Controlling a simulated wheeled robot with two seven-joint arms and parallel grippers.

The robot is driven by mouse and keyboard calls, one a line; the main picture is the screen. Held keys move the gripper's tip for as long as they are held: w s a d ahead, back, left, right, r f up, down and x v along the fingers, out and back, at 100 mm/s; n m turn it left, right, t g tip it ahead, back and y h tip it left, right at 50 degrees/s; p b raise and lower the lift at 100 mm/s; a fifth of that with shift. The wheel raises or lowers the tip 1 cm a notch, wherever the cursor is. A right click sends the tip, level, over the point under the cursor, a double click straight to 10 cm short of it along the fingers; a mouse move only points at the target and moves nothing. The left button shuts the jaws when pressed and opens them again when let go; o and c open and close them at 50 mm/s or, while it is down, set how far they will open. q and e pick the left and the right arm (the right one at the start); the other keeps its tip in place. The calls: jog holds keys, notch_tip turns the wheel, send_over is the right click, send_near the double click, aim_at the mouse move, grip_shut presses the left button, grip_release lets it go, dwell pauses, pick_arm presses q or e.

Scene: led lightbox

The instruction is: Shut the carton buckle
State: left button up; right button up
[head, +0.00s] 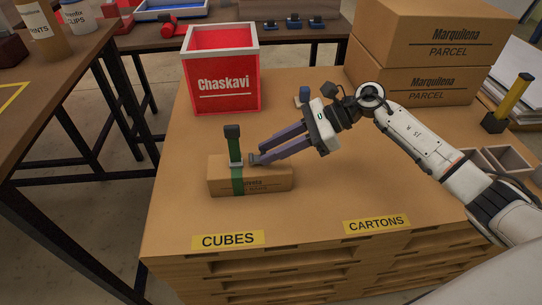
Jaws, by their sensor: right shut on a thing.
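A small brown carton (270,180) lies on the pallet top near its front left, with dark print on its front side. A green strap (237,183) runs around its middle. A grey buckle (236,164) sits on the strap at the carton's top edge. A strap end with a black lever (232,131) stands upright above the carton. My right gripper (252,160) comes in from the right, low over the carton's top, its fingertips at the buckle's right side. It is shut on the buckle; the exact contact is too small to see. My left gripper is out of view.
A red box (222,85) with a white rim stands behind the carton. Stacked parcels (415,75) stand at the back right. The pallet's front has yellow labels (228,239). The front middle is clear.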

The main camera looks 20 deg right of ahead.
dwell(0.4)
jog(key=o, duration=1.1)
jog(key=shift+f, duration=0.1)
jog(key=shift+c, duration=0.2)
jog(key=v, duration=1)
jog(key=shift+d, duration=0.15)
jog(key=shift+s, duration=0.2)
